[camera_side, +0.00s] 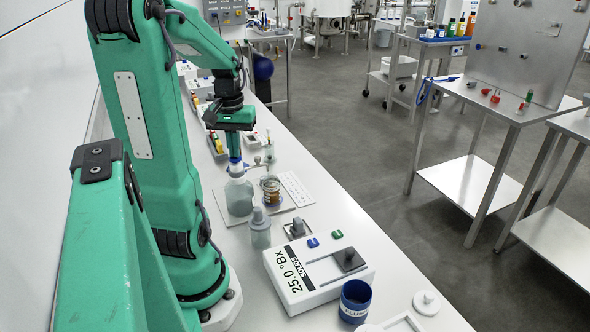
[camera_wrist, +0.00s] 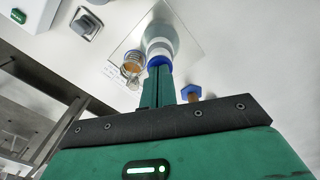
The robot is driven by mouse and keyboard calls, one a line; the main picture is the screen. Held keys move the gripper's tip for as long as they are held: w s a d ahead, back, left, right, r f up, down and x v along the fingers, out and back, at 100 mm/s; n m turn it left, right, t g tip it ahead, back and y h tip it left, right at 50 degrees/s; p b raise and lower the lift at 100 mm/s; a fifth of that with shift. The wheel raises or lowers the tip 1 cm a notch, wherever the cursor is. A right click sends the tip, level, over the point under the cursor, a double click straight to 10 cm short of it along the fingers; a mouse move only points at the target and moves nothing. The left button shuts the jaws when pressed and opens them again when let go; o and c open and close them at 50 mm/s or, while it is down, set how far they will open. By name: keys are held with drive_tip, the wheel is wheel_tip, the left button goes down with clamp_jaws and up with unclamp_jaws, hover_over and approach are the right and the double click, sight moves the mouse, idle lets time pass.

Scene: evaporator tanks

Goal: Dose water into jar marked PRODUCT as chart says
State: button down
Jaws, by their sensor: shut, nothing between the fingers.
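A translucent bottle (camera_side: 239,198) with a white neck and a blue top (camera_side: 235,168) stands on a pale plate. The blue top also shows in the wrist view (camera_wrist: 158,61). My gripper (camera_side: 234,156) is shut and empty, pointing down just over the blue top; I cannot tell if the fingertips touch it. A small glass jar (camera_side: 271,190) with amber content stands beside the bottle, to its right, and also shows in the wrist view (camera_wrist: 133,63). I cannot read a PRODUCT mark on it. A white meter (camera_side: 310,280) reads 25.0 °Bx.
A grey-capped squeeze bottle (camera_side: 260,230) stands in front of the plate. A white card with dots (camera_side: 295,188) lies right of the jar. A blue cup (camera_side: 355,300) and a white lid (camera_side: 427,303) sit near the bench's front end.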

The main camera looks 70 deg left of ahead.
drive_tip(key=shift+r, duration=2.3)
drive_tip(key=shift+f, duration=0.25)
drive_tip(key=shift+f, duration=2.1)
drive_tip(key=shift+r, duration=2.35)
drive_tip(key=shift+r, duration=2.5)
